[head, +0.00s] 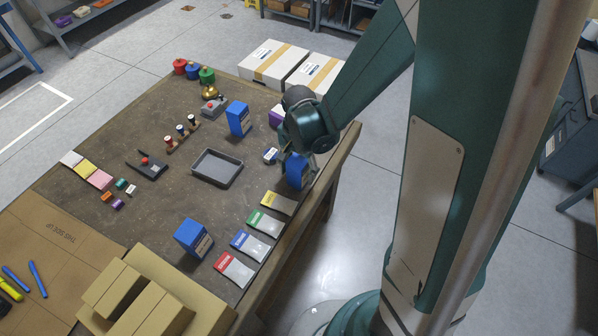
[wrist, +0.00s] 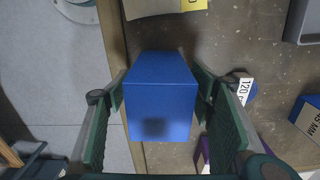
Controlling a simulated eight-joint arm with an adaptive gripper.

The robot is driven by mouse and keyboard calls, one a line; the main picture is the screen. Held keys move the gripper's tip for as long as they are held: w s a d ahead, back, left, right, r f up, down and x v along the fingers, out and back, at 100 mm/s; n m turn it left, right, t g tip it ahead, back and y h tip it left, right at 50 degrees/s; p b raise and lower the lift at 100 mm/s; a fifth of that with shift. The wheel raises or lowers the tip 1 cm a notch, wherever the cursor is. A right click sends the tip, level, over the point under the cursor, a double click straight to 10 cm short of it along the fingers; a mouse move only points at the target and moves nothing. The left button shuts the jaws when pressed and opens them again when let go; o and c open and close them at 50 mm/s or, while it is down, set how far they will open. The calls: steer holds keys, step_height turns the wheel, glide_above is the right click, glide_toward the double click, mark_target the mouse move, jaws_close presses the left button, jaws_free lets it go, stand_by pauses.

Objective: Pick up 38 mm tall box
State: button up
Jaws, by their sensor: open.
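A blue box (head: 296,169) stands near the right edge of the table, under my gripper. In the wrist view the blue box (wrist: 162,100) lies between the two green fingers of my gripper (wrist: 160,82). The fingers are open, one on each side of it; I cannot tell if they touch it. No height label shows on this box, so I cannot tell if it is the 38 mm one. Another blue box (head: 238,119), its label ending in "5 MM" (wrist: 308,118), stands farther back. A third blue box (head: 193,238) stands at the front.
A small blue item (head: 270,155) marked "120" sits beside my gripper. A purple box (head: 276,116) is behind. The yellow card (head: 279,203) and other coloured cards line the right edge. A grey tray (head: 217,183) lies mid-table. Cardboard boxes (head: 150,297) fill the front.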

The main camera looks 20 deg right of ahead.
mark_target(299, 159)
steer(key=shift+f, duration=0.6)
steer(key=c, duration=1.2)
steer(key=shift+r, duration=0.1)
steer(key=shift+r+p, duration=1)
steer(key=shift+r, duration=3.9)
